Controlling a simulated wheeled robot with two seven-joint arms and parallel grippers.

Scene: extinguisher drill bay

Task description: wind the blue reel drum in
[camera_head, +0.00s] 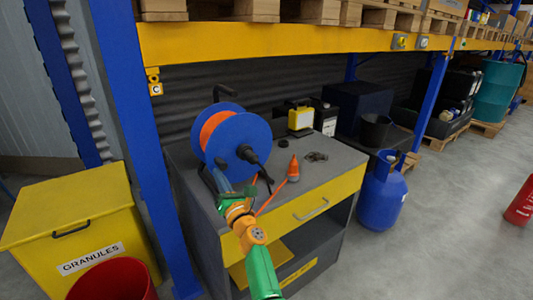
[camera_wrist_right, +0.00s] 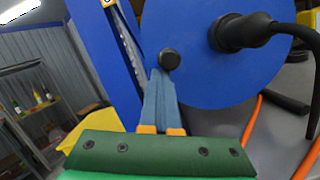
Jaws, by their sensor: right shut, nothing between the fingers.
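The blue reel drum (camera_head: 228,131) stands upright on the grey bench, with orange cable wound behind its front disc. In the right wrist view the disc (camera_wrist_right: 245,72) fills the upper right. A small black knob (camera_wrist_right: 168,59) sits near its edge, and a black plug or hub part (camera_wrist_right: 240,33) sticks out at its middle. My right gripper (camera_head: 220,179) is in front of the disc's lower left edge. Its fingers (camera_wrist_right: 160,76) are together and empty, with the tips just below the knob; I cannot tell whether they touch it. My left gripper is not in view.
An orange cone-shaped piece (camera_head: 293,168) and dark fittings (camera_head: 316,156) stand on the bench (camera_head: 335,168). Orange cable runs from the reel over the bench front. A blue rack post (camera_head: 150,150) stands close on the left, beside a yellow granules bin (camera_head: 75,205). A blue gas cylinder (camera_head: 381,195) stands right.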

